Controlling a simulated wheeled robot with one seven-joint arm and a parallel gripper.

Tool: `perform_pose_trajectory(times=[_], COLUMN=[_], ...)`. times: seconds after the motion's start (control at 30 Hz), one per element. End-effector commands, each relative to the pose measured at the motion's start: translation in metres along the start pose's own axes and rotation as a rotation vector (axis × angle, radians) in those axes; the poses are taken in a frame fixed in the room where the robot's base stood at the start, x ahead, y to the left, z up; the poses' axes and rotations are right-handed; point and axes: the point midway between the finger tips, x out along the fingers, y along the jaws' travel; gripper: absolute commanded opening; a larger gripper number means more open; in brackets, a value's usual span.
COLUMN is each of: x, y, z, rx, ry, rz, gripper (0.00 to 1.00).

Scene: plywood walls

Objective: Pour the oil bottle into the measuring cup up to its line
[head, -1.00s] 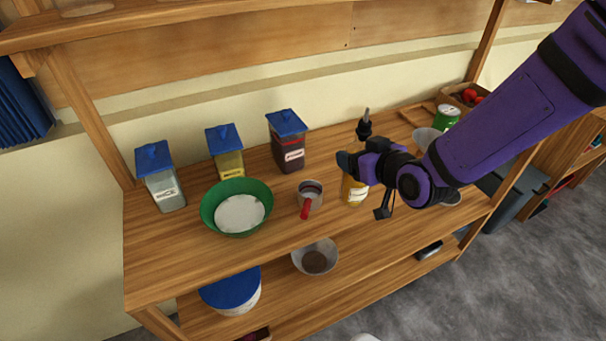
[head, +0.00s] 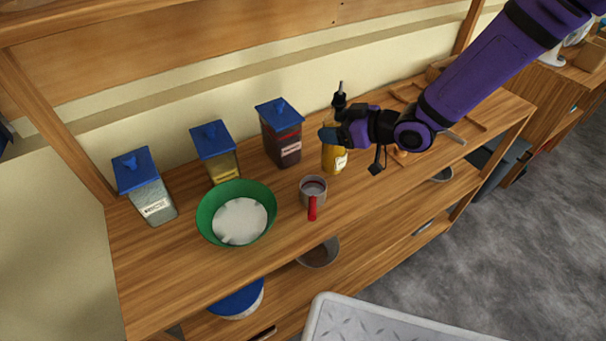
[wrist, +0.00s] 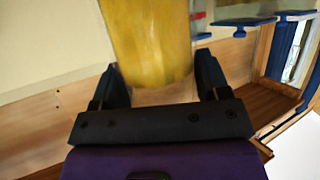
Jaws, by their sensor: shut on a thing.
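The oil bottle (head: 333,158) is yellow with a white label and a dark pourer on top. My gripper (head: 330,137) is shut on its upper part, and it stands upright. I cannot tell whether its base touches the shelf. In the wrist view, the yellow bottle (wrist: 150,45) fills the space between my two dark fingers. The measuring cup (head: 313,188) is grey with a red handle pointing to the front. It stands on the shelf just left and in front of the bottle, apart from it. Its line and the level inside cannot be made out.
A green bowl (head: 207,222) with white contents stands left of the cup. Blue-lidded jars stand behind: one pale (head: 150,197), one yellow (head: 222,167), one dark red (head: 283,147). A lower shelf holds a metal bowl (head: 322,252) and a blue-lidded tub (head: 238,299).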

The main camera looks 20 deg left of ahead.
Motion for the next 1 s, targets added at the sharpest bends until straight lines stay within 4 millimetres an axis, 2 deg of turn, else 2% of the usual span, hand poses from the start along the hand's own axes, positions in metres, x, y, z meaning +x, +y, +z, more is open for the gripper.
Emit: perform_pose_trajectory(times=[0.47,1.0], x=[-0.0003,-0.0009], y=[0.0003,0.0022], z=[-0.0011,-0.0035], rx=[-0.031,-0.262], ry=[0.002,0.002], rz=[0.011,0.106], gripper=[0.02,0.02])
